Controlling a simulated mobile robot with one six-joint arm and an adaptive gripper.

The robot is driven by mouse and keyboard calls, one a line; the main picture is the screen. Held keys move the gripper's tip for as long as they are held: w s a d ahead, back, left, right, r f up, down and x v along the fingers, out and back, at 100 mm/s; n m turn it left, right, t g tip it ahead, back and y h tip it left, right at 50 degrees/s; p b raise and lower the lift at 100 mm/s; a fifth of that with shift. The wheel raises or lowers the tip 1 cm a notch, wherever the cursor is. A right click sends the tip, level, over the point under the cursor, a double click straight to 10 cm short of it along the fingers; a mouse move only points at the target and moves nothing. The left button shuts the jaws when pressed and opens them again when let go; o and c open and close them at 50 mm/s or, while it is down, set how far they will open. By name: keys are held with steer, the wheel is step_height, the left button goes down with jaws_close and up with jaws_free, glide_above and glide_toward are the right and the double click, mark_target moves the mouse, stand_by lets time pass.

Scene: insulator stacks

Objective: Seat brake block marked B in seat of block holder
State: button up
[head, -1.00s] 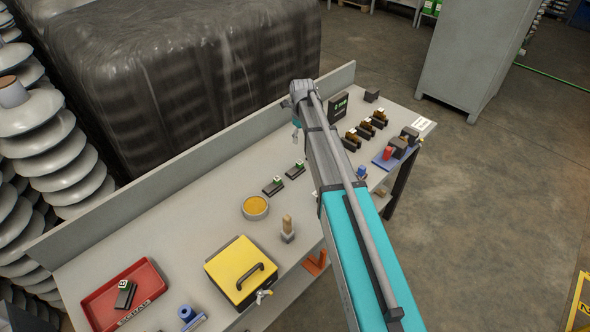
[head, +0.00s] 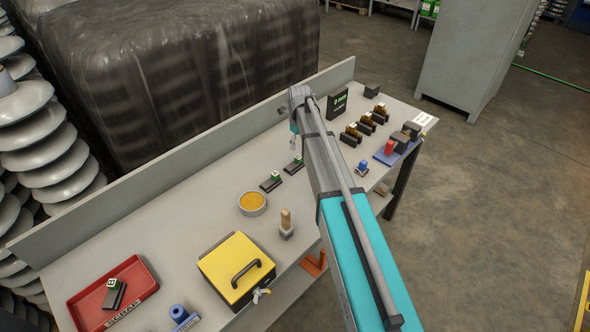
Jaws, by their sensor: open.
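A dark block with a white label (head: 114,294) lies in the red scrap tray at the lower left; its letter looks like a B but is small. Two dark blocks with green-and-white labels, a nearer one (head: 271,181) and a farther one (head: 294,165), lie mid-bench, their letters too small to read. A blue fixture (head: 386,158) with a red part and dark blocks stands at the right end; I cannot tell whether it is the block holder.
The red tray (head: 146,268), a yellow lidded box (head: 232,262), a round ochre dish (head: 252,203) and a wooden-handled tool (head: 286,222) stand on the bench. Several brown-topped dark blocks (head: 366,125) and a dark sign (head: 337,104) are at the right. My arm hides part of the bench.

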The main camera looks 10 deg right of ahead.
mark_target(298, 156)
steer(key=shift+f+b, duration=1.05)
steer(key=shift+f, duration=0.35)
steer(key=f+b, duration=0.3)
steer(key=shift+w+f, duration=0.2)
steer(key=shift+w, duration=0.15)
steer(key=shift+f+b, duration=0.9)
steer(key=shift+b, duration=0.2)
steer(key=shift+c, duration=0.2)
jaws_close()
